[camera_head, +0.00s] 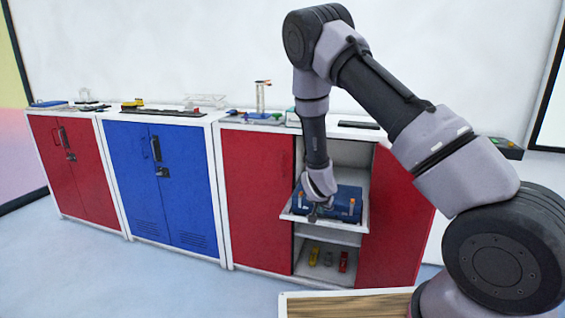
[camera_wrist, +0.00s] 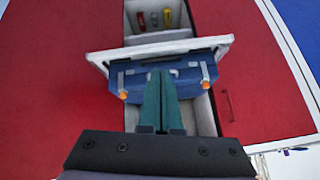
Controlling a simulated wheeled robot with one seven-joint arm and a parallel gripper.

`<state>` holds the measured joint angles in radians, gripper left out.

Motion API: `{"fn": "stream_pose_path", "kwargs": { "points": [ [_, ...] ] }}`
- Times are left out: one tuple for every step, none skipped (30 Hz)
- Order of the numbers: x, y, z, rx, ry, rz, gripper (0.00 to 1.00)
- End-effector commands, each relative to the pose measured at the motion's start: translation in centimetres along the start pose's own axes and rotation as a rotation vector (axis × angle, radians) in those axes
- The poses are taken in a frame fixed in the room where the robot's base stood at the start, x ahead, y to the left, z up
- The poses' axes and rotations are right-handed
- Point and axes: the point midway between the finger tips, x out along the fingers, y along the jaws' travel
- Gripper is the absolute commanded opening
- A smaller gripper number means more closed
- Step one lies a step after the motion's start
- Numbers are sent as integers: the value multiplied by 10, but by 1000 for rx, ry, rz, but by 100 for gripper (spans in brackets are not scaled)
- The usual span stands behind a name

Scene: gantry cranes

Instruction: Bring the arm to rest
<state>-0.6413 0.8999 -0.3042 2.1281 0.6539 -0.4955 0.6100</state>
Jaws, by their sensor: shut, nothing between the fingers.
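My gripper (camera_head: 316,213) is at the end of my arm, pointing down in front of the open red cabinet (camera_head: 257,180). A blue case (camera_head: 342,203) with orange-tipped latches lies on a white pull-out shelf (camera_head: 328,223) in that cabinet. The wrist view shows my two green fingers (camera_wrist: 161,75) close together, shut with nothing between them. They overlap the blue case (camera_wrist: 192,80) in that view, hiding its middle. I cannot tell whether they touch it.
Small yellow, grey and red items (camera_head: 328,259) stand on a lower shelf. The right cabinet door (camera_head: 398,225) is open. A closed blue cabinet (camera_head: 160,185) and a closed red cabinet (camera_head: 72,170) stand to the left. A wooden-topped surface (camera_head: 345,305) lies in front.

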Motion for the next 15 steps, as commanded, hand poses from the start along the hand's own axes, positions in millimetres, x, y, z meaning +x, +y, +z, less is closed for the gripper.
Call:
{"fn": "stream_pose_path", "kwargs": {
  "points": [
    [-19,-5,-18,35,-20,-16,0],
    [-30,-7,-26,46,-37,-24,0],
    [-44,-9,-36,63,-57,-34,0],
    [-55,-10,-44,73,-71,-43,0],
    [-66,-11,-52,84,-85,-52,0],
    [-82,-12,-62,95,-103,-65,0],
    [-94,-12,-69,103,-116,-75,0],
    [-106,-12,-77,109,-127,-86,0],
    [-122,-11,-86,118,-143,-99,0],
    [-135,-10,-92,122,-154,-111,0],
    [-147,-9,-99,127,-164,-122,0],
    [-164,-6,-107,130,-176,-137,0],
    [-177,-4,-113,133,-184,-147,0],
    [-190,-2,-118,133,-192,-159,0],
    [-207,2,-125,134,-202,-173,0]
  ]
}}
